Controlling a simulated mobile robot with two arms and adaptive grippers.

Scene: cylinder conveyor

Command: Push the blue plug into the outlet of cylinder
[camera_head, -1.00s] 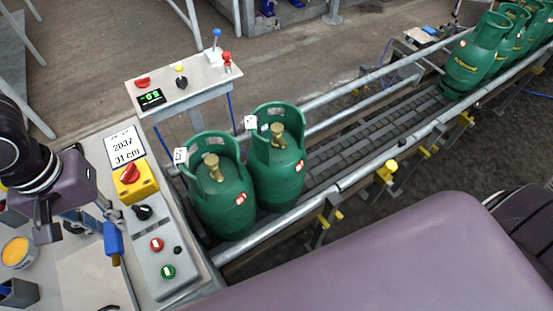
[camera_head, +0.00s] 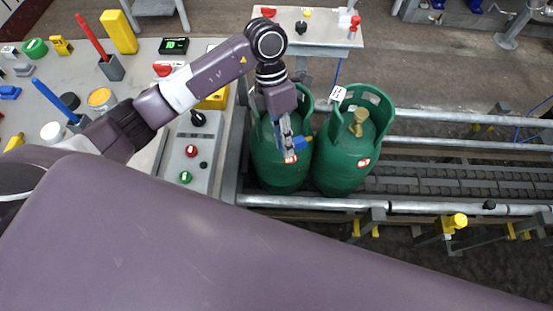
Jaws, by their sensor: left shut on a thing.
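My left gripper (camera_head: 287,138) is shut on the blue plug (camera_head: 302,142). It hangs over the front of the left green cylinder (camera_head: 272,172). I cannot tell whether the plug touches the cylinder. My wrist and gripper hide that cylinder's valve and outlet. The second green cylinder (camera_head: 341,174) stands upright close to its right, with its brass valve (camera_head: 358,121) inside the collar and a white tag (camera_head: 338,92) on it. My right gripper is not in view.
Both cylinders stand on the conveyor (camera_head: 455,180) between metal rails (camera_head: 410,207). A button panel (camera_head: 196,158) and a cluttered bench are on the left. A control stand (camera_head: 325,27) is behind. The conveyor to the right is clear.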

